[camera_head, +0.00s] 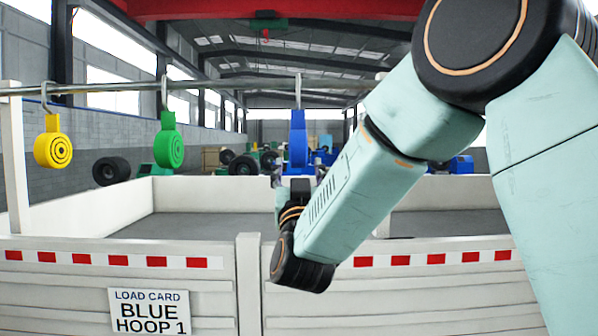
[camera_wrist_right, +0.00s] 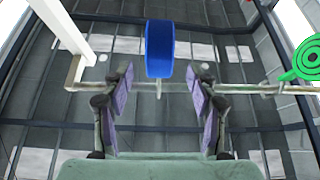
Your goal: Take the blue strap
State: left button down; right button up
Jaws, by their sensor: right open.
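The blue strap (camera_head: 298,140) hangs from a hook on the rail, right of the green strap (camera_head: 169,146) and the yellow strap (camera_head: 53,148). My right gripper (camera_head: 299,186) is just under the blue strap, partly hidden by my own wrist. In the right wrist view, the blue strap (camera_wrist_right: 160,48) shows edge-on, lined up with the gap between the two open fingers (camera_wrist_right: 158,92). The gap itself looks empty. The green strap (camera_wrist_right: 303,62) is off to the right there. My left gripper is out of view.
A metal rail (camera_head: 225,87) runs across above a white-sided truck bed (camera_head: 85,210). A load card (camera_head: 149,312) on its side reads "BLUE HOOP 1". A white post (camera_head: 14,160) stands at the left. The bed floor (camera_head: 195,226) looks clear.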

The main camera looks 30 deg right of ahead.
aim_at(299, 160)
jog(key=shift+w+d+r, duration=0.25)
jog(key=shift+w+r, duration=0.1)
jog(key=shift+r, duration=0.05)
jog(key=p+x, duration=0.1)
jog(key=x, duration=0.2)
jog(key=shift+w+d+f+p, duration=0.15)
jog(key=shift+w+d+p, duration=0.15)
jog(key=shift+w+p, duration=0.1)
jog(key=shift+r+p+x, duration=0.2)
jog(key=shift+p+x, duration=0.15)
jog(key=shift+x, duration=0.6)
jog(key=shift+w, duration=0.15)
jog(key=shift+w+f, duration=0.1)
jog(key=shift+c, duration=0.4)
jog(key=shift+s, duration=0.2)
jog(key=c, duration=0.4)
jog(key=shift+w, duration=0.1)
grip_shut()
